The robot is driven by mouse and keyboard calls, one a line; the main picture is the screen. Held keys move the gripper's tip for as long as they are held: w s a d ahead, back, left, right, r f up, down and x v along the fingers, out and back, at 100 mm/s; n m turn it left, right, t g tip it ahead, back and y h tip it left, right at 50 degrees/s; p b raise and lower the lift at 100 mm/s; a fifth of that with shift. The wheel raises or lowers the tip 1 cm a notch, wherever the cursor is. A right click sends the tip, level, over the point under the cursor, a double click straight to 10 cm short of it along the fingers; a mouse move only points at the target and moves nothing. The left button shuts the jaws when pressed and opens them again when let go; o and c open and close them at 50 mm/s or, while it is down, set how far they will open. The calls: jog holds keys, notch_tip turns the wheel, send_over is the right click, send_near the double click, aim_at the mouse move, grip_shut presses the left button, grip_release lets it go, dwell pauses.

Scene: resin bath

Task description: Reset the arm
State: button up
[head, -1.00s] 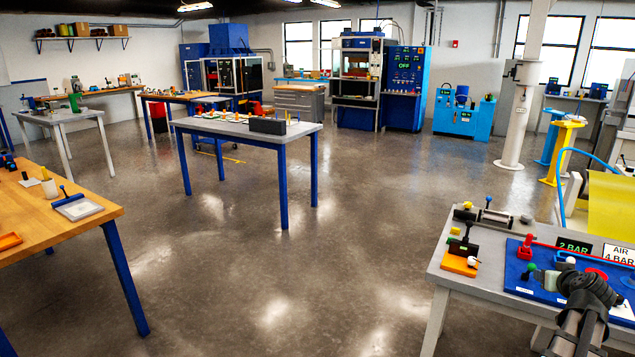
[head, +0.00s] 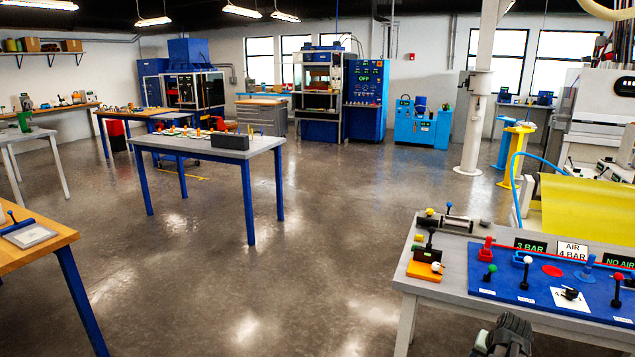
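A dark, ribbed, rounded part of my arm (head: 508,334) shows at the bottom edge in the head view, in front of the grey bench (head: 440,280). Grey arm parts reach below the picture edge. I cannot make out any gripper fingers, and nothing held is visible. The arm part appears on the near side of the blue control panel (head: 510,290), and I cannot tell how far apart they are.
The panel carries levers with green, white and red knobs, and signs reading 3 BAR (head: 531,245), AIR 4 BAR (head: 573,251) and NO AIR (head: 619,261). An orange block (head: 425,271) lies at left on the bench. Open floor (head: 290,290) spreads left.

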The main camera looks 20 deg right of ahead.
jog(key=s+a+f+n+g+y, duration=0.25)
jog(key=a+f+n+g, duration=0.2)
jog(key=a+f, duration=2)
jog(key=s+a+f+n+g, duration=0.2)
jog(key=s+a+f, duration=0.1)
jog(key=a, duration=0.5)
jog(key=s+a+f+n+g, duration=0.2)
jog(key=s+a+f, duration=0.2)
jog(key=s+a, duration=0.2)
jog(key=s+a+f+n+g, duration=0.2)
jog(key=s+a, duration=0.3)
jog(key=a, duration=0.6)
jog(key=shift+s+f+n, duration=0.25)
jog(key=shift+f+n, duration=0.2)
jog(key=shift+f, duration=0.2)
